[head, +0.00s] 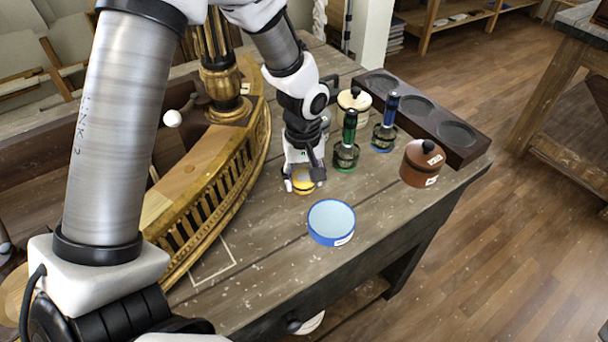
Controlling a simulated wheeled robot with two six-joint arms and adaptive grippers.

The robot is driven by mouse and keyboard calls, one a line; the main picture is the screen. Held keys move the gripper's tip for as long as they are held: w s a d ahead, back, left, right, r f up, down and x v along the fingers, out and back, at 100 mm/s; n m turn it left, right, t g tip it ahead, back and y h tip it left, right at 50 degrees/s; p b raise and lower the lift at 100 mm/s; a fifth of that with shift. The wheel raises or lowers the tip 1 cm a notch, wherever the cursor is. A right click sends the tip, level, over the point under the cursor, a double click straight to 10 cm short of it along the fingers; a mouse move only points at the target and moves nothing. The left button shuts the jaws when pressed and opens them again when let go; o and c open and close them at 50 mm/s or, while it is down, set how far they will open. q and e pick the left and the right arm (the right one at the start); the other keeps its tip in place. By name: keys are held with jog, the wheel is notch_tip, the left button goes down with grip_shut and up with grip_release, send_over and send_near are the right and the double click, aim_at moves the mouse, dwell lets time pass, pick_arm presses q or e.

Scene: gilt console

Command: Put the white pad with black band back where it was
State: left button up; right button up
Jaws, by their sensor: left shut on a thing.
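My left gripper (304,183) points down over the tabletop, right of the gilt piece. It is shut on a small round yellow-orange thing (303,186), partly hidden by the fingers and at or just above the wood. I see no clear black band on it. A cream round thing with a black top (355,103) stands behind and right of the gripper, near the dark tray; it is the closest match to a white pad with black band, but I cannot tell for sure. My right gripper is not in view.
A blue-rimmed round tin (331,223) is in front of the gripper. Green-handled (346,150) and blue-handled (385,130) items and a brown lidded pot (422,163) stand to the right. A dark tray (467,153) shows empty round recesses. A pale outlined rectangle (234,262) marks bare wood.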

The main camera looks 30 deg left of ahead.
aim_at(303, 178)
pick_arm(q)
jog(key=shift+s+f, duration=0.1)
jog(key=o, duration=1.1)
notch_tip(303, 178, up, 12)
jog(key=shift+r, duration=0.15)
